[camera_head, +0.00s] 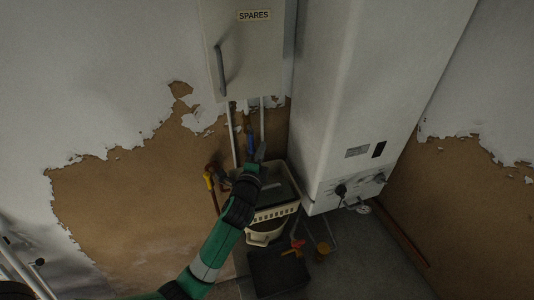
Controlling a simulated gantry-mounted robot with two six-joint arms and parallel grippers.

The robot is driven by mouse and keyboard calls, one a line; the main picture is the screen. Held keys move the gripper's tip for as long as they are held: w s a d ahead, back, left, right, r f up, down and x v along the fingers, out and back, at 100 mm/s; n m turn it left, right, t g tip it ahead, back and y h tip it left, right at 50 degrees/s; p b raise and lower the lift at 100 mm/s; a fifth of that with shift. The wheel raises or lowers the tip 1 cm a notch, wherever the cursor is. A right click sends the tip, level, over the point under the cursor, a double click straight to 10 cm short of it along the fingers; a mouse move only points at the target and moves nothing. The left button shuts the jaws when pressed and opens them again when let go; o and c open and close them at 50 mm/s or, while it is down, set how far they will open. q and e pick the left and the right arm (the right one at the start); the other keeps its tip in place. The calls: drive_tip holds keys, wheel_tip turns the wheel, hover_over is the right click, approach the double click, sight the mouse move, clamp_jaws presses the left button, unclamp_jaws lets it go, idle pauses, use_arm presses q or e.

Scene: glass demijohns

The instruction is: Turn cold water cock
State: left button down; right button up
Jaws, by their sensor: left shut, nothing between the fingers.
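A blue-handled fitting (250,140) sits on the vertical pipes below the cabinet; it looks like the cold water cock, though no label on it can be read. My left arm rises from the bottom left, and my left gripper (261,152) is shut with nothing in it. The gripper shows just right of and below the blue handle. Whether it touches the handle cannot be told. A yellow-handled cock (208,181) is on a pipe to the left of my arm. My right gripper does not show.
A white SPARES cabinet (245,60) hangs above, beside a large white boiler (365,100). A cream crate (278,211) stands behind my wrist. Red (296,247) and yellow (322,247) handles show lower down, near a dark box (280,275). Floor at the lower right is clear.

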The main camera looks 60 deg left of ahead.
use_arm(q)
drive_tip(key=shift+s+a, duration=0.25)
drive_tip(key=shift+s, duration=0.4)
drive_tip(key=p, duration=0.2)
drive_tip(key=s+r+p, duration=0.1)
drive_tip(key=shift+a+m+p, duration=0.2)
drive_tip(key=shift+m+p, duration=0.1)
drive_tip(key=shift+p, duration=0.05)
drive_tip(key=shift+s+f+p, duration=0.1)
drive_tip(key=shift+f+p, duration=0.1)
drive_tip(key=shift+p, duration=0.15)
drive_tip(key=shift+f, duration=0.3)
